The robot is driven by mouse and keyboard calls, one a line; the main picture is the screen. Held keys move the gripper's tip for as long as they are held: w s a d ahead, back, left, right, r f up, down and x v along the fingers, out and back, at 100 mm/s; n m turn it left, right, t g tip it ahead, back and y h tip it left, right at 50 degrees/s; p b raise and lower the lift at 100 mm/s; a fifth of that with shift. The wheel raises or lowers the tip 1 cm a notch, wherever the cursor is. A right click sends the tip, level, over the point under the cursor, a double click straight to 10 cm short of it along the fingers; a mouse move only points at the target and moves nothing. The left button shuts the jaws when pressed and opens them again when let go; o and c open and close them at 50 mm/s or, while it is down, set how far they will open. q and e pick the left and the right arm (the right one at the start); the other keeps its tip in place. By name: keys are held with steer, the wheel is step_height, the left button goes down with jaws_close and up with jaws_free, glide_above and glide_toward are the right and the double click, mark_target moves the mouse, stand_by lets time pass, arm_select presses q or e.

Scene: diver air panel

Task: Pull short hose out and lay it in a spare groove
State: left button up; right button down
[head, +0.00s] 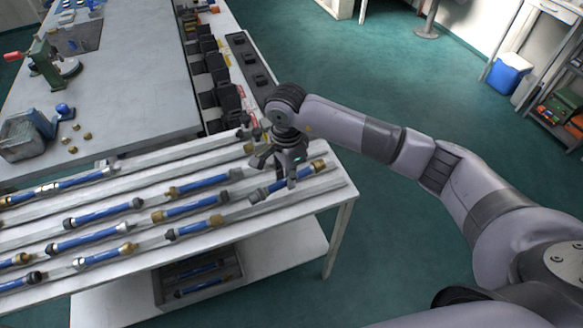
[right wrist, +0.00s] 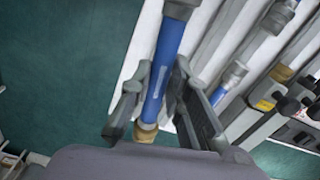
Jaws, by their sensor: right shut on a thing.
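My right gripper (head: 281,172) is at the right end of the grooved rack (head: 335,184). It is shut on a short blue hose (head: 276,187) with a dark fitting at its left end and a brass fitting at its right end. In the right wrist view the hose (right wrist: 168,52) runs between the two fingers (right wrist: 160,98). I cannot tell whether the hose rests in a groove or is slightly lifted. Several other short blue hoses, such as one (head: 203,183) to the left, lie in the grooves. My left gripper is not in view.
A grey bench (head: 135,85) behind the rack carries a green vise-like tool (head: 45,65), a grey bin (head: 20,138) and small brass fittings. A row of black blocks and a dark strip (head: 248,62) stand behind. A crate (head: 228,262) with hoses sits below.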

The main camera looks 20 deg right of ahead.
steer(key=shift+w+a+f+m, duration=0.3)
steer(key=shift+w+f+m, duration=0.15)
steer(key=shift+m, duration=0.15)
steer(key=shift+d+f+m, duration=0.15)
steer(key=shift+f+m, duration=0.25)
steer(key=shift+f, duration=0.35)
steer(key=shift+f+b, duration=0.6)
steer(key=shift+f, duration=0.1)
step_height(320, 180, down, 2)
steer(key=shift+f+b, duration=0.25)
steer(key=shift+b, duration=0.4)
step_height(320, 180, down, 2)
steer(key=shift+w+f+b, duration=0.1)
steer(key=shift+f+b, duration=0.05)
steer(key=shift+b, duration=0.95)
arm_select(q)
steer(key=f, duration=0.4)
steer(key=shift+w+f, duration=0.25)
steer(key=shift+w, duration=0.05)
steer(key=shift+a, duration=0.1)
